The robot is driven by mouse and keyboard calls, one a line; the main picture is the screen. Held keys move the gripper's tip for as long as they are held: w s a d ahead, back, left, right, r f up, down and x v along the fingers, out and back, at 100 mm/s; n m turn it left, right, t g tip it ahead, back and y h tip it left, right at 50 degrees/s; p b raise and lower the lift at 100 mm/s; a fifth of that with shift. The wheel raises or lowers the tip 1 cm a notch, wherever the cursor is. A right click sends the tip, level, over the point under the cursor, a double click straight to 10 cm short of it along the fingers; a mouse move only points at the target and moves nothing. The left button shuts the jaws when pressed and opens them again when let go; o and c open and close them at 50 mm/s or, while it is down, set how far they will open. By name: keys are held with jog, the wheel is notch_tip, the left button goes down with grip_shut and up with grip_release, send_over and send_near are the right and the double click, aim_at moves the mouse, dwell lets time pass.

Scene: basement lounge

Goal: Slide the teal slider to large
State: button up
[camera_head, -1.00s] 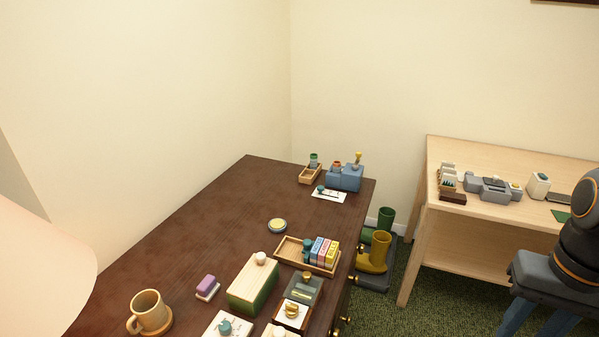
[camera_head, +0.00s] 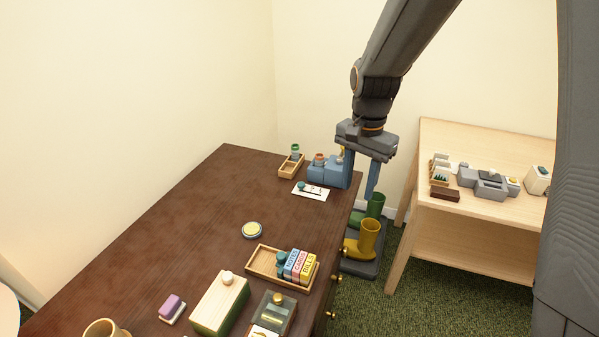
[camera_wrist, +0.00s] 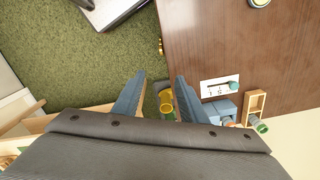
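A white card (camera_head: 312,191) with a dark line or slot lies flat near the right edge of the dark brown desk. A teal slider knob (camera_head: 301,186) stands at the left end of its line. In the wrist view the card (camera_wrist: 212,91) lies right of my fingers, with the teal knob (camera_wrist: 233,85) at its right end. The card's labels are too small to read. My gripper (camera_head: 361,197) is open and empty, its blue-grey fingers pointing down, just right of the card near the desk's right edge. It also shows in the wrist view (camera_wrist: 156,84).
A blue block (camera_head: 329,171) with small items and a wooden tray (camera_head: 289,168) stand behind the card. Green and yellow boots (camera_head: 364,240) stand on the floor by the desk. The desk (camera_head: 205,225) is clear left of the card. A light wood table (camera_head: 475,215) stands right.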

jog(key=w+a+m+p, duration=0.2)
jog(key=w+a+m, duration=0.2)
jog(key=w+a, duration=0.3)
jog(key=m+p, duration=0.2)
jog(key=m, duration=0.5)
send_near(300, 184)
jog(key=shift+w+f, duration=0.1)
jog(key=shift+w, duration=0.05)
notch_tip(300, 184, down, 7)
jog(key=shift+f+p, duration=0.2)
jog(key=shift+p, duration=0.7)
jog(key=shift+c, duration=0.2)
grip_shut()
